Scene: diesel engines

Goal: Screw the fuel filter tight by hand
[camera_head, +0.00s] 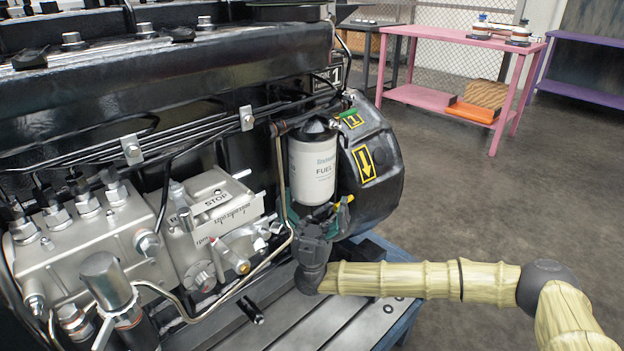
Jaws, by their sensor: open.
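The fuel filter (313,166) is a white upright canister with "FUEL" printed on it, mounted under a dark head on the side of the black engine (150,85). My gripper (318,212) is right below it, pointing up, at the end of my arm in its pale yellow cover. Its dark fingers, with green parts, are open around or close beside the filter's lower end. I cannot tell whether they touch it. The filter's bottom and its upper thread are hidden.
Metal fuel pipes (278,175) run close to the filter's left. A black round housing (378,165) with yellow arrow labels is close on its right. The grey pump (100,245) is at left. A pink table (450,36) stands behind, with open floor before it.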

